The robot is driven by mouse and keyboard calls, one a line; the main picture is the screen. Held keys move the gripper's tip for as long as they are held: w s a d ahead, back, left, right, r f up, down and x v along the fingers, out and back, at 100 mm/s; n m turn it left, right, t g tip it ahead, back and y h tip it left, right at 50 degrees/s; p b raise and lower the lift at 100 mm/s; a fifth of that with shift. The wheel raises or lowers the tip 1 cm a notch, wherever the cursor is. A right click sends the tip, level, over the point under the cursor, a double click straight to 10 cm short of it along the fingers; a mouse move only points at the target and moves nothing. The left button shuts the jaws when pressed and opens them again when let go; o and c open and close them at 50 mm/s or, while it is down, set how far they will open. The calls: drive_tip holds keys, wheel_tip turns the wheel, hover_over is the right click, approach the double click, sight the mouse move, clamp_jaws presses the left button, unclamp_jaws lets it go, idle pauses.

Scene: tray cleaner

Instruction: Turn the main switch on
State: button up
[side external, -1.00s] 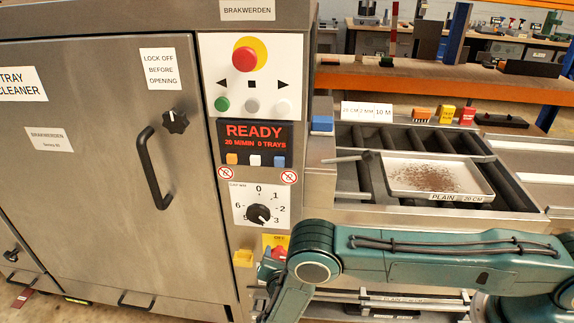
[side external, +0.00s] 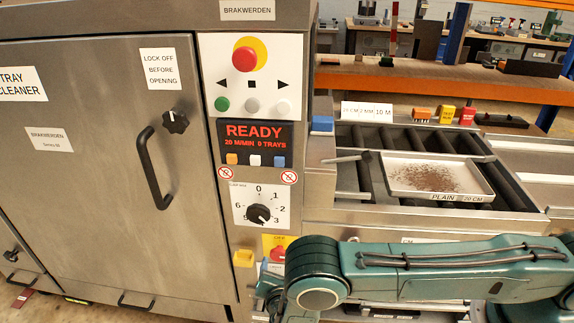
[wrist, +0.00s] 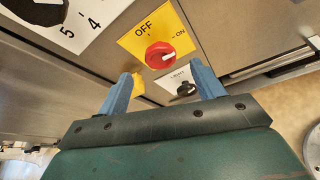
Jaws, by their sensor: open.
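The main switch is a red rotary knob (wrist: 158,54) on a yellow plate (wrist: 128,44) marked OFF and ON. The knob's white mark lies on its right side, toward the ON label. In the side view the switch (side external: 278,254) shows just above my arm, its lower part hidden. My gripper (wrist: 161,72) has two blue fingers, open and spread apart with nothing between them. They are just below the knob in the wrist view and appear clear of it. In the side view my gripper (side external: 266,286) is low by the panel, partly hidden by my arm.
A small black knob (wrist: 185,89) on a white label sits below the switch, near the right finger. A yellow part (side external: 243,258) juts out left of the switch. The numbered dial (side external: 258,213) and lit READY display (side external: 254,135) are above.

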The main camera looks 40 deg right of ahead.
drive_tip(key=v, duration=0.7)
drive_tip(key=shift+s, duration=0.2)
drive_tip(key=shift+r, duration=0.1)
drive_tip(key=d+r+m+g+y, duration=0.1)
drive_tip(key=d+r+m+g, duration=0.1)
drive_tip(key=d+r+m, duration=0.45)
drive_tip(key=d+r+m+g+y, duration=0.1)
drive_tip(key=d+r+m+g, duration=0.2)
drive_tip(key=r, duration=0.7)
drive_tip(key=d+r+m+g+y, duration=0.1)
drive_tip(key=d+r+m+g, duration=0.1)
drive_tip(key=d+r+m, duration=0.5)
drive_tip(key=s+d+r+m+y, duration=0.3)
drive_tip(key=s+r+m, duration=0.1)
drive_tip(key=s+r, duration=0.6)
drive_tip(key=s+d+r+m+t+y, duration=0.1)
drive_tip(key=s+r, duration=0.4)
drive_tip(key=s, duration=0.7)
drive_tip(key=shift+s+d+m+y, duration=0.25)
drive_tip(key=shift+m+y, duration=0.35)
drive_tip(key=shift+m, duration=0.65)
